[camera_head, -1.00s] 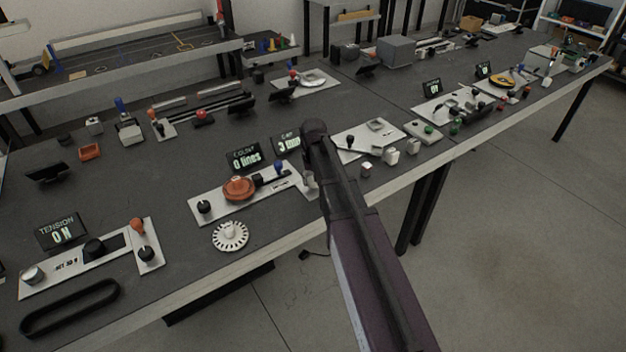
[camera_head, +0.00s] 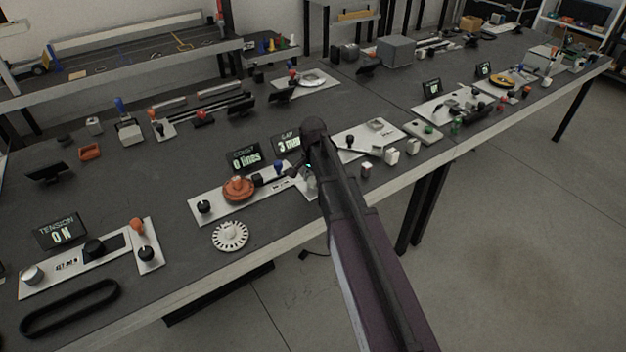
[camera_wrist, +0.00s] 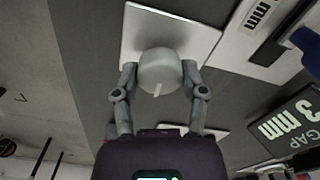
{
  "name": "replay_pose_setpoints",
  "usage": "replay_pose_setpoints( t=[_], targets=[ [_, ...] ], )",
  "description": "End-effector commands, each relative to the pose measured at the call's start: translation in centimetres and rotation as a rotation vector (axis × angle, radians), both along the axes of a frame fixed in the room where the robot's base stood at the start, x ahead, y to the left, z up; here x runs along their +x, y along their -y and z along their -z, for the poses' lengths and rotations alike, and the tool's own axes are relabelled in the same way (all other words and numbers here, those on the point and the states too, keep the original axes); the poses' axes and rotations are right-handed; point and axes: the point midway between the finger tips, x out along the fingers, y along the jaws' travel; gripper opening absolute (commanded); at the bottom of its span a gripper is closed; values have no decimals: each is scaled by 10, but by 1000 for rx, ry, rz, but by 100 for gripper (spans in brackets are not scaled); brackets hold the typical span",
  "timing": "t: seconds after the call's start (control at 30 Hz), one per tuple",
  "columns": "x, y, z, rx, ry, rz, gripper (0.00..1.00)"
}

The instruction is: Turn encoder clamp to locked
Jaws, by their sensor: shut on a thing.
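A round pale grey knob (camera_wrist: 160,70) with a white pointer stands on a small white plate (camera_wrist: 190,32) in the wrist view. I take it as the encoder clamp; no locked marking is readable. The pointer points toward the bottom of the wrist view, toward my palm. My gripper (camera_wrist: 159,75) is shut on the knob, one finger on each side. In the head view my gripper (camera_head: 304,172) is partly hidden by my arm, beside the encoder plate (camera_head: 222,205). That plate carries an orange disc (camera_head: 238,188) and a black knob (camera_head: 204,207).
The GAP display (camera_wrist: 292,128) reads 3 mm, and the COUNT display (camera_head: 243,158) reads 0 lines. A blue-topped knob (camera_head: 278,166) stands close left of my gripper. A white toothed disc (camera_head: 230,235) lies in front. Small blocks (camera_head: 391,157) stand right of my arm.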

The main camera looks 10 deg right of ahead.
Motion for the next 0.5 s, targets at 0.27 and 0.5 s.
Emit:
replay_pose_setpoints(
  t=[0.27, 0.5],
  targets=[
    [-2, -1, 1, 2, -6, 79, 7],
    [-2, -1, 1, 2, -6, 87, 8]
  ],
)
